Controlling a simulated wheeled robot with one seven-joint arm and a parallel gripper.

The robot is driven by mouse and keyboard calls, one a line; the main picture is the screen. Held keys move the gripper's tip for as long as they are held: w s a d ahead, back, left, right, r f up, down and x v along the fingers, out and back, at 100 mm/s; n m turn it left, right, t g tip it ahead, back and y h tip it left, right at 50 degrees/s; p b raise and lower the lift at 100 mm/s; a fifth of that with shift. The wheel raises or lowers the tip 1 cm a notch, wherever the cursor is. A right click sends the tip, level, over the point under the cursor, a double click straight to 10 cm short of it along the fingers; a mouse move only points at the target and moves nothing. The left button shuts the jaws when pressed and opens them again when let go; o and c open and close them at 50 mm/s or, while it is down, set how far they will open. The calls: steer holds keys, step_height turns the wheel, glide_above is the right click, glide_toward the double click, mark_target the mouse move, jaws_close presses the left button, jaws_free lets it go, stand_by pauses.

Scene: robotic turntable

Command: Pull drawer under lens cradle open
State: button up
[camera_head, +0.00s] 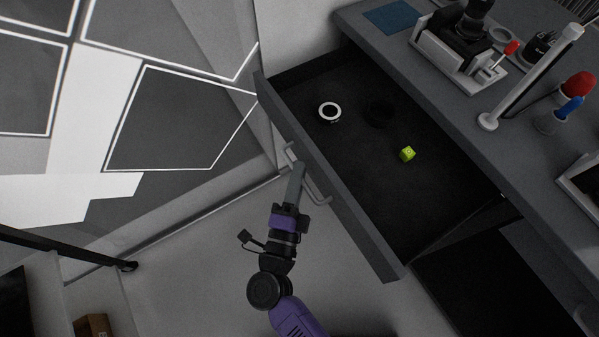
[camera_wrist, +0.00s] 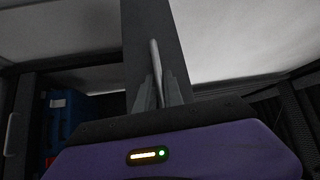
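The drawer (camera_head: 343,195) is pulled well out from under the grey worktop, with its dark inside exposed. Its pale bar handle (camera_head: 319,190) is on the outer face of the front panel. My gripper (camera_head: 297,170) is at this handle, reaching up from below. In the wrist view, the fingers (camera_wrist: 160,92) lie close on both sides of the handle bar (camera_wrist: 154,58) and appear shut on it. A black lens or camera-like piece (camera_head: 466,27) sits in a pale cradle (camera_head: 438,52) on the worktop above the drawer.
The worktop (camera_head: 400,65) holds a pale post (camera_head: 525,83) and red- and blue-topped tools. Grey floor (camera_head: 200,260) is free left of my arm.

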steer(key=shift+o, duration=0.3)
steer(key=s+a+f, duration=0.1)
steer(key=s, duration=0.6)
steer(key=shift+s+b, duration=0.3)
steer(key=shift+b, duration=0.15)
step_height(320, 180, up, 10)
steer(key=s+d+f+n+t+y, duration=0.1)
steer(key=s+d+n+y, duration=0.1)
steer(key=n+y, duration=0.35)
steer(key=s+d+r+n+g+h+p, duration=0.1)
steer(key=s+d+r+n+g+p, duration=0.1)
steer(key=s+d+n, duration=0.4)
steer(key=s+d+r+n+g+h+p, duration=0.1)
steer(key=s+d+n, duration=0.5)
steer(key=s+d, duration=0.6)
steer(key=d+r+g+p, duration=0.1)
steer(key=d+r+g, duration=0.1)
steer(key=d+r, duration=0.1)
steer(key=shift+d+r+g+h, duration=0.3)
steer(key=shift+d+h, duration=0.05)
steer(key=shift+d, duration=0.15)
